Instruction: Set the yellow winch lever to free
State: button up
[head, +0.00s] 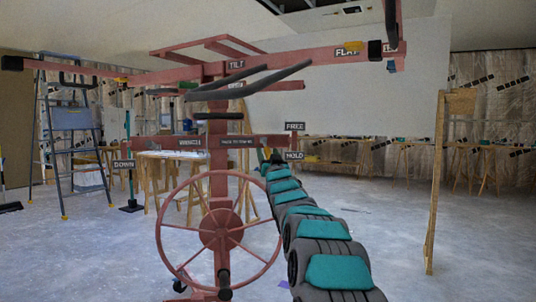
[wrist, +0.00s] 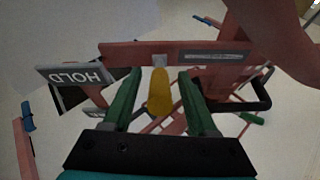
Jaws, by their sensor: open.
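The yellow winch lever (wrist: 160,95) shows in the wrist view, fixed at a grey pivot on a red bar of the lift. My gripper (wrist: 158,74) is open, with its green fingers on either side of the lever. Gaps show between the lever and both fingers. The HOLD sign (wrist: 75,76) appears upside down left of the lever. In the head view, the HOLD sign (head: 294,155) sits below the FREE sign (head: 294,126) at the right of the red panel lift (head: 218,185). My gripper (head: 270,158) is small there, beside HOLD; the lever is hard to make out.
A large red wheel (head: 220,239) stands on the lift's near side, left of my arm. A wooden frame (head: 437,185) stands at right. A stepladder (head: 72,135) and a work table (head: 175,157) are behind at left. Open floor lies at right.

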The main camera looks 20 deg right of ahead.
jog(key=shift+c, duration=0.3)
grip_shut()
dwell(1.1)
